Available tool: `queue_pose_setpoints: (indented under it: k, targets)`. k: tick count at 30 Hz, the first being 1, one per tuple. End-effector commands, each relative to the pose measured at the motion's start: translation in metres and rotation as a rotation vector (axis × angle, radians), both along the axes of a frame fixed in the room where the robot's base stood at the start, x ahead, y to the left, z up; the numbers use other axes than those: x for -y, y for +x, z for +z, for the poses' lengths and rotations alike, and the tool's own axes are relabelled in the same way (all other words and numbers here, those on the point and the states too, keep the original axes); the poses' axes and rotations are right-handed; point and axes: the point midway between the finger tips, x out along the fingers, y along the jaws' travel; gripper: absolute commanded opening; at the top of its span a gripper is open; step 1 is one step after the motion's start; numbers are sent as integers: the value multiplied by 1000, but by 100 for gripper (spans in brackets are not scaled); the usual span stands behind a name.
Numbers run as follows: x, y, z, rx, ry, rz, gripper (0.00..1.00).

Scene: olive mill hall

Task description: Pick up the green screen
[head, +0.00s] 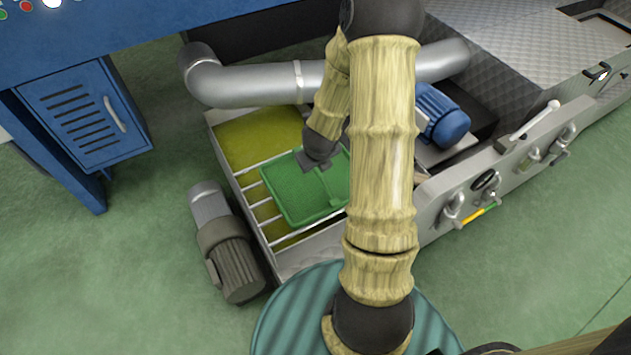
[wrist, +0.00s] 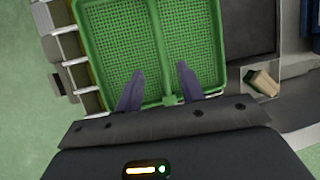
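The green screen (head: 291,199) is a shallow rectangular tray with a mesh floor and a middle rib. It lies on the metal bars across an open tank (head: 233,200). My arm hides its right part in the head view. In the wrist view the screen (wrist: 113,52) fills the upper middle, and a small green grip on its near rim shows between my fingers. My gripper (wrist: 159,84) is open, its two dark fingers apart over the near part of the screen. In the head view it shows only as a dark shape above the screen; I cannot tell whether it touches.
A grey motor (head: 228,248) stands left of the tank. A silver pipe (head: 250,84) crosses behind it, with a blue motor (head: 441,115) to the right. A panel with clamps (head: 500,175) borders the right. A blue cabinet (head: 82,115) stands left; green floor between is clear.

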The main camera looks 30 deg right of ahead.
Motion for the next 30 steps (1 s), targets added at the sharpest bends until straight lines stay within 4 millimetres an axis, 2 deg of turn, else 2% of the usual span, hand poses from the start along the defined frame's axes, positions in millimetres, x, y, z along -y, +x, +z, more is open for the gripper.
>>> queue_pose_setpoints:
  k: [1,9,23,30]
  targets:
    - [1,4,-12,-1,1,0,38]
    - [8,21,-51,0,-1,3,38]
    - [10,25,-59,0,-1,3,38]
    - [16,37,-89,-1,0,3,38]
